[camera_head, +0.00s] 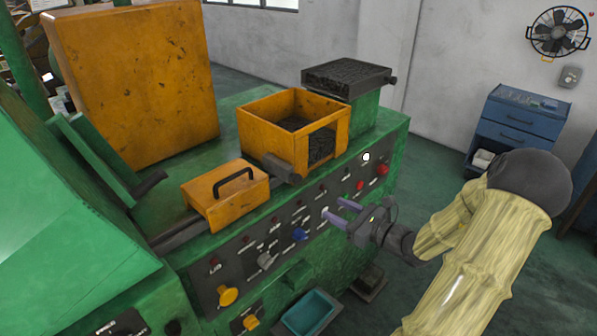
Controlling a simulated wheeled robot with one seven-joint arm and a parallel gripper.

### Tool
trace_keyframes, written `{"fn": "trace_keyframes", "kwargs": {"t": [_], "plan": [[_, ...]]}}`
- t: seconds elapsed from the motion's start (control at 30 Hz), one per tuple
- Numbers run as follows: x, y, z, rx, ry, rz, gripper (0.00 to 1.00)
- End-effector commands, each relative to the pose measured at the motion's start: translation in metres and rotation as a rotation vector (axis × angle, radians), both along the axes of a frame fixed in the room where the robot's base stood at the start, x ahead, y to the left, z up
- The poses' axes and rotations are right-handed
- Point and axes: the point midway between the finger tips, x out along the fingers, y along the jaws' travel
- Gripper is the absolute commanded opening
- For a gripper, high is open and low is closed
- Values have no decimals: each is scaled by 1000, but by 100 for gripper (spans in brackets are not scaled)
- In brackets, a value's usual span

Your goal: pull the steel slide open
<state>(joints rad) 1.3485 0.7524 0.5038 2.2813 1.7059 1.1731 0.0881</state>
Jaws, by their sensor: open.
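A grey steel slide bar (180,236) shows on the green machine, at the lower left end of an orange cover (226,196) with a black handle (234,182). I cannot tell whether this bar is the task's slide, or how far it is open. My gripper (338,212) is open and empty, with two purple-grey fingers pointing left. It is in front of the control panel (262,246), well to the right of the handle and bar. I cannot tell whether the fingertips touch the panel.
An open orange box (273,136) with dark contents and a dark tray (348,78) stand farther back on the machine. The panel carries several knobs and buttons. A teal bin (309,313) sits below. A blue drawer cabinet (518,122) stands behind my arm.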

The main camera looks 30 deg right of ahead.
Motion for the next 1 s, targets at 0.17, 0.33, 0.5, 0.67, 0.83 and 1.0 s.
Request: {"fn": "trace_keyframes", "kwargs": {"t": [0.17,0.33,0.5,0.67,0.83,1.0], "plan": [[-1,-21,7,45,-28,-73,47],[-1,-20,6,44,-27,-70,47],[2,-18,7,43,-26,-67,47],[17,-12,8,44,-26,-64,47],[45,1,9,44,-26,-56,47],[73,11,9,45,-25,-57,47]]}}
